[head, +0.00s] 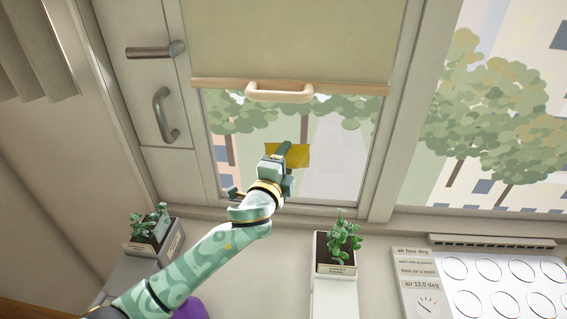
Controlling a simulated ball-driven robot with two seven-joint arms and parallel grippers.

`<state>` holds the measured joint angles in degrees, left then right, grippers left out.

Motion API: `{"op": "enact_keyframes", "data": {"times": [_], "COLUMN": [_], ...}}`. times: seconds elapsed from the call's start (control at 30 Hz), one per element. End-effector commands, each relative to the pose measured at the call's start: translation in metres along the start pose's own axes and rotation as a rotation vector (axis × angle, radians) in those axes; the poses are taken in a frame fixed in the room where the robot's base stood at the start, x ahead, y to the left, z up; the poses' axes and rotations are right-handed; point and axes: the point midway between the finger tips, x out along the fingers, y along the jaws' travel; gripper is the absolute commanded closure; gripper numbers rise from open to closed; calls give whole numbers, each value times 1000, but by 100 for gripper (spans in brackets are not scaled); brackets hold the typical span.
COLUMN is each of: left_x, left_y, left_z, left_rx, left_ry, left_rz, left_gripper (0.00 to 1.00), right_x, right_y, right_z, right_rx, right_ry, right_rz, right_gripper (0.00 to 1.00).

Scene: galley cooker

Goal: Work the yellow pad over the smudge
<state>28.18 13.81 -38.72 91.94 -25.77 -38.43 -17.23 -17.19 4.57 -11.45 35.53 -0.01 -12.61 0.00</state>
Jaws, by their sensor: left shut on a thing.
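The yellow pad (297,155) shows in the head view against the lower window pane (325,181), behind and to the right of my left gripper (283,153). My left gripper is shut on the pad, and its fingers hide the pad's left part. I cannot tell whether the pad touches the glass. No smudge can be made out on the pane; the gripper and pad cover part of it. My right gripper is not in view.
A pale blind (290,40) with a handle (279,92) hangs above the pad. Potted plants (343,236) and (150,226) stand below the window at both sides. A panel with several rings (500,285) is at the lower right.

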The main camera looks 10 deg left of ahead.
Motion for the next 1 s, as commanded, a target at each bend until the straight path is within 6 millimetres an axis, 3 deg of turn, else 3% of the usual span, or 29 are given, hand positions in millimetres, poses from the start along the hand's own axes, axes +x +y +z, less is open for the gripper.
{"op": "enact_keyframes", "data": {"times": [0.37,0.8,1.0], "left_x": [3,-2,-1], "left_y": [1,0,1], "left_z": [-11,12,6], "left_rx": [-1,1,-2], "left_ry": [0,-1,0], "left_rz": [2,2,2], "left_gripper": [57,57,57], "right_x": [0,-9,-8], "right_y": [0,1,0], "right_z": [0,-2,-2], "right_rx": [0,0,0], "right_ry": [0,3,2], "right_rz": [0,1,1], "right_gripper": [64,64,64]}}
